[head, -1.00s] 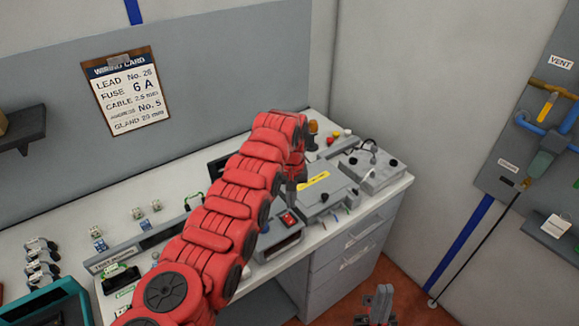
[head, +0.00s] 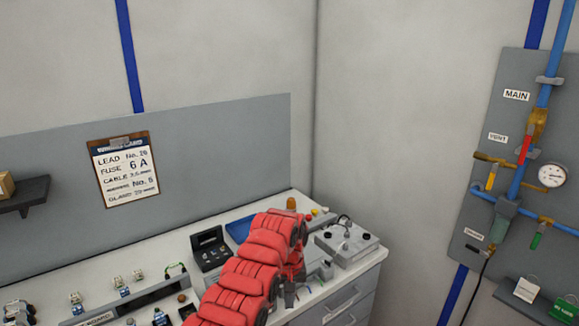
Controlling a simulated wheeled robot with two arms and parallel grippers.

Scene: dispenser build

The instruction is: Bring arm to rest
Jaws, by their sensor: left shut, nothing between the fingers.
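My red left arm (head: 245,285) comes in from the bottom and reaches over the workbench (head: 120,257). Its left gripper (head: 290,296) points down at the arm's far end, partly hidden by the arm's own links. It is shut and I see nothing held in it. It is over the bench's right part, near a grey box with a cable (head: 347,243). My right gripper is out of view.
A black device (head: 209,248) and a row of small parts (head: 120,285) stand on the bench left of my arm. A wiring card (head: 125,174) hangs on the back panel. Pipes, valves and a gauge (head: 552,175) are on the right wall panel.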

